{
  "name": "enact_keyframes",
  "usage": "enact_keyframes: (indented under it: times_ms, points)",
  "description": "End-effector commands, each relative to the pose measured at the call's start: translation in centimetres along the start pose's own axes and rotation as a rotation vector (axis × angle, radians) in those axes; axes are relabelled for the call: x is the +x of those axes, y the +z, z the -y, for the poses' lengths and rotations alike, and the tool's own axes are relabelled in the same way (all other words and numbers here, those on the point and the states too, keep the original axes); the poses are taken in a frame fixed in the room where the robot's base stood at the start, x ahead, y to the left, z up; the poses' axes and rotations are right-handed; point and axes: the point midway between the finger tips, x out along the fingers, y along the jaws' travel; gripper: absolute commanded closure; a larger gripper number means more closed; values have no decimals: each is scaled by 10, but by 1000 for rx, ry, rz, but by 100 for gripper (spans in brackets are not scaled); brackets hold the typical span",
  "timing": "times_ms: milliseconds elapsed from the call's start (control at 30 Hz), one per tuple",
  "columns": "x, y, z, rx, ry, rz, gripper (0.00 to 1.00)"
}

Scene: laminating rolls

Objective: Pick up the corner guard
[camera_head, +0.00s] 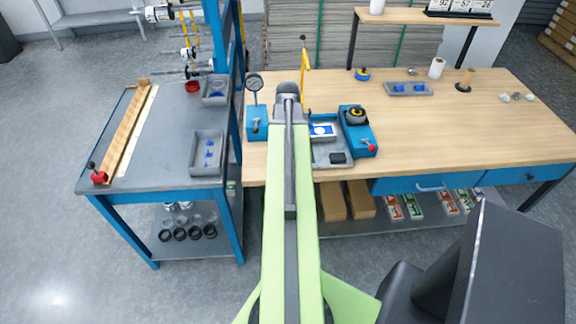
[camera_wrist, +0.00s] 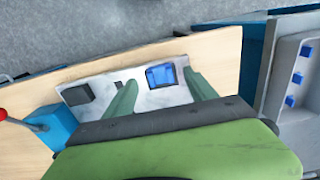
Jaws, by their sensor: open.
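A small blue piece (camera_wrist: 160,76), which may be the corner guard, lies on a pale tray (camera_wrist: 107,82) in the wrist view. My gripper (camera_wrist: 159,80) is open, with one green finger to each side of the piece in the picture. I cannot tell the height of the fingers over it. In the head view the blue and white patch (camera_head: 322,130) at the back of the grey tray (camera_head: 325,150) seems to be the same spot. My arm hides the fingers there. Several small blue pieces (camera_head: 208,155) also lie in the left bench's grey tray (camera_head: 196,145).
A dark block (camera_wrist: 77,93) lies in the same tray as the blue piece. A blue post (camera_head: 236,90) rises between the benches. The right tabletop (camera_head: 470,130) is mostly clear.

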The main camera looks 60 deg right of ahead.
Motion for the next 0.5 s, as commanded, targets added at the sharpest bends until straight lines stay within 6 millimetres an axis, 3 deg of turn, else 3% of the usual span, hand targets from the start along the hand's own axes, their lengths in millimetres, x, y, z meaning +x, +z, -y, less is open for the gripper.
enact_keyframes:
  times_ms: [33,167,400,500]
  points:
    - [18,1,-1,1,0,0,35]
    - [37,2,-2,0,0,0,35]
    - [35,1,-2,1,0,0,35]
    - [35,1,-2,1,0,0,45]
